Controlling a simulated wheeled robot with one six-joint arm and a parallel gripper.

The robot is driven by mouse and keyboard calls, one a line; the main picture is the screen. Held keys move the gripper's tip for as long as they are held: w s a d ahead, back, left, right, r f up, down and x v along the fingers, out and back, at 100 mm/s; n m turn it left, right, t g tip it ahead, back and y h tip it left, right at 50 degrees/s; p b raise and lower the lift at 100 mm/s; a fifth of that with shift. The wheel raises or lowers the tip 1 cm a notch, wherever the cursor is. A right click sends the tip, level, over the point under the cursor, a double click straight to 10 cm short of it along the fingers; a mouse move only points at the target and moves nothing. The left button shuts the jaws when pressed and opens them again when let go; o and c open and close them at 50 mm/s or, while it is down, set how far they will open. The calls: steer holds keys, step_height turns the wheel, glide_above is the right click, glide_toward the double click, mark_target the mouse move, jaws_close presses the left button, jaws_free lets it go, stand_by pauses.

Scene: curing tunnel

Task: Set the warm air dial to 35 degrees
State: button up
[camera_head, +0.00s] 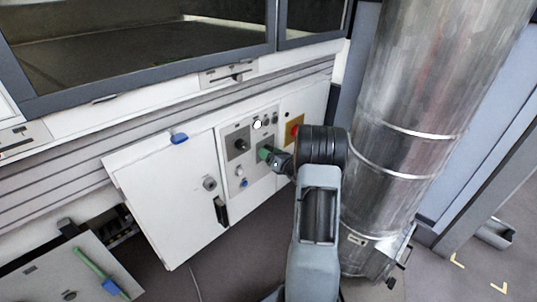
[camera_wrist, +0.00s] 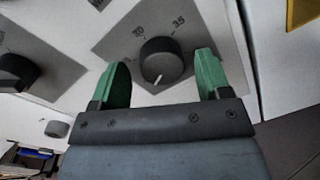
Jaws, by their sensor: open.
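The warm air dial (camera_wrist: 160,62) is a round dark knob on a grey plate (camera_wrist: 118,35) in the wrist view. Its white pointer mark is on the lower side of the knob, away from the printed 30 and 35, which sit above it. My gripper (camera_wrist: 162,78) is open, with one green finger to the left of the knob and one to the right, gaps showing on both sides. In the head view, my gripper (camera_head: 265,154) is at the control panel (camera_head: 233,171) and hides the dial.
Another dark knob (camera_wrist: 14,72) is at the left of the wrist view. A red button on a yellow plate (camera_head: 292,138) is right of my gripper in the head view. A large metal duct (camera_head: 430,90) stands close right of my arm. A white door (camera_head: 160,200) is at the left.

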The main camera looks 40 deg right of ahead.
steer(key=shift+w, duration=0.1)
steer(key=c, duration=0.9)
steer(key=shift+c, duration=0.2)
